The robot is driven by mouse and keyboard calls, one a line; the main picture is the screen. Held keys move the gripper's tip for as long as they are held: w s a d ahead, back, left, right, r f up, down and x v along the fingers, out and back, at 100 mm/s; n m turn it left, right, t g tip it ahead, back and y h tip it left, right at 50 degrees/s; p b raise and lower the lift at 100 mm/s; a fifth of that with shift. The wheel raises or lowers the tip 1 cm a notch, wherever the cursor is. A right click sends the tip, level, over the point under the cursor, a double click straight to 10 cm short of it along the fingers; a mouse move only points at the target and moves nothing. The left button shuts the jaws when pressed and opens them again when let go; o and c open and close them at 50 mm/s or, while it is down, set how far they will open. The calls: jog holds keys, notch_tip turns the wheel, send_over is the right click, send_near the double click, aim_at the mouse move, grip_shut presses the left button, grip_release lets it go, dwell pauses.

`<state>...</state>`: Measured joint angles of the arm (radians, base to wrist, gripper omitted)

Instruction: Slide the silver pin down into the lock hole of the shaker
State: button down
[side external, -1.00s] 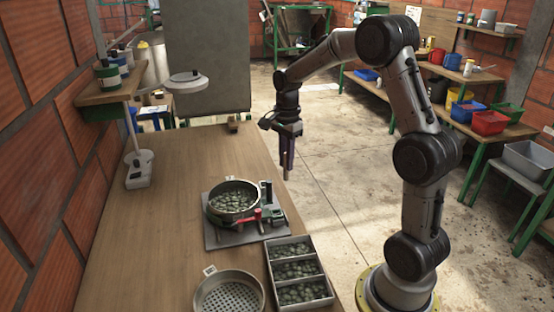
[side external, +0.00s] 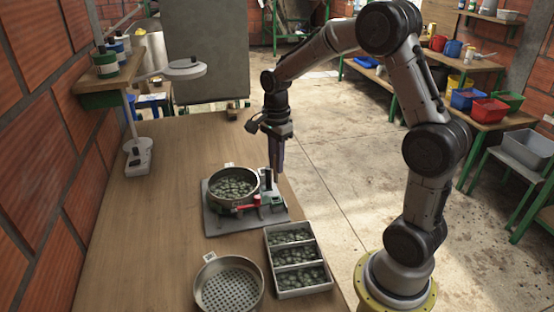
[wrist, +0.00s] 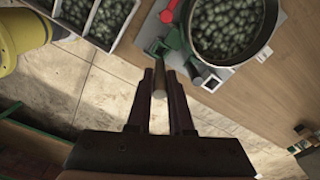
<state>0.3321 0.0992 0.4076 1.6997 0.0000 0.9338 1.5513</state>
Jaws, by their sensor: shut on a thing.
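My gripper (side external: 277,168) points down just above the right side of the shaker. In the wrist view its two dark fingers (wrist: 160,92) are shut on the silver pin (wrist: 159,78), whose tip shows between them. In the side view the pin cannot be made out. The shaker (side external: 205,215) is a grey plate with a round metal pan (side external: 235,203) of green beans, red and green parts and a dark upright post. The pin is apart from the shaker in the wrist view. I cannot make out the lock hole.
A three-part tray of beans (side external: 297,293) and an empty perforated pan (side external: 228,287) stand on the wooden table (side external: 160,225) in front of the shaker. A stand with a round white top (side external: 180,71) is at the back left.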

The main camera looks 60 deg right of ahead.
aim_at(276, 182)
jog(key=shift+f, duration=2.7)
jog(key=shift+f, duration=2.25)
dwell(0.5)
jog(key=c, duration=0.7)
grip_release()
jog(key=shift+c, duration=0.2)
notch_tip(276, 182, up, 14)
jog(key=shift+f, duration=0.1)
